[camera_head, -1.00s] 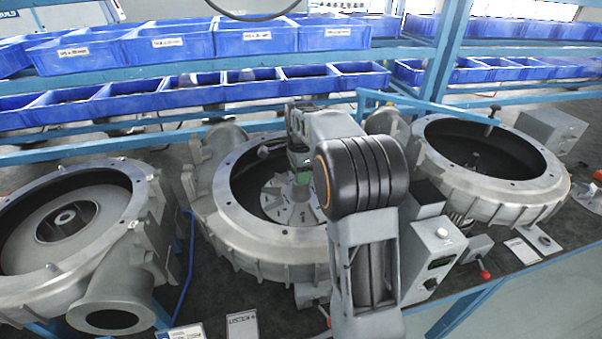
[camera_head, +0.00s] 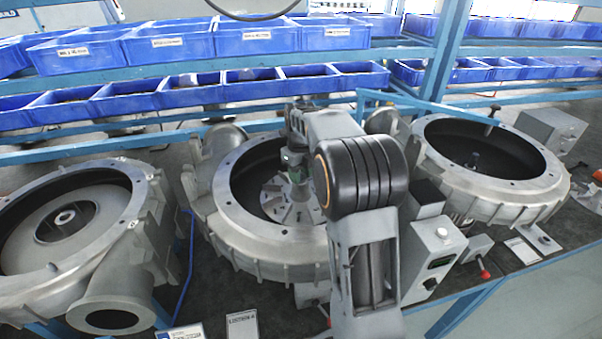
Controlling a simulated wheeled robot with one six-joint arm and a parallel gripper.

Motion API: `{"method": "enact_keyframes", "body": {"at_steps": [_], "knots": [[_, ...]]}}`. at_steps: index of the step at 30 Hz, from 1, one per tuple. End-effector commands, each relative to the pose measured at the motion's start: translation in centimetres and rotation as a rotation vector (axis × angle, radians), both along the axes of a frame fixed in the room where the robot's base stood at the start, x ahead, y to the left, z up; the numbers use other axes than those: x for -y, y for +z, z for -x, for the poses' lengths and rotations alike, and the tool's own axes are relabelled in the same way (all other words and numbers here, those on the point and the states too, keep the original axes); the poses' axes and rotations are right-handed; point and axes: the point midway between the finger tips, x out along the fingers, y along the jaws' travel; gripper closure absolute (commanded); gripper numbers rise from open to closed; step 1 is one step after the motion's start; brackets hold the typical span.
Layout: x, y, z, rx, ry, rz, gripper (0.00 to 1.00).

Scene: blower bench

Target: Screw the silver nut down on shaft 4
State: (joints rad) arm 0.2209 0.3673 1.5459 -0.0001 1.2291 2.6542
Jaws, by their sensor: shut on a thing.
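My gripper (camera_head: 297,187) reaches down into the middle blower housing (camera_head: 225,205), over the centre of the pale bladed disc (camera_head: 272,203) inside it. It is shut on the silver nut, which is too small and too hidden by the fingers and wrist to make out. Shaft 4 is hidden under the gripper, so I cannot tell how the nut sits on it. A card that seems to read location 4 (camera_head: 243,328) stands in front of this housing.
A left housing (camera_head: 140,190) holds a disc with a central hub (camera_head: 64,217). A right housing (camera_head: 540,195) has a dark post inside. A grey control box (camera_head: 437,250) stands right of my arm. Blue bins (camera_head: 170,42) and shelf rails are behind.

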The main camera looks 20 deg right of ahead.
Motion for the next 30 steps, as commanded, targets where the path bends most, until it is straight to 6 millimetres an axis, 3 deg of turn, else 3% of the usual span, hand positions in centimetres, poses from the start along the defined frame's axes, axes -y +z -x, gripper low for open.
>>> {"method": "enact_keyframes", "body": {"at_steps": [2,3,6,17,30], "knots": [[0.0,-0.03,0.01,-0.001,0.002,0.0,1.0],[-0.01,-0.03,0.01,-0.001,0.002,0.0,0.61],[-0.01,-0.03,0.0,-0.001,0.003,0.0,0.53],[-0.01,-0.01,0.0,0.0,0.035,0.0,0.53],[0.0,0.04,0.0,0.0,0.75,0.0,0.53]]}}
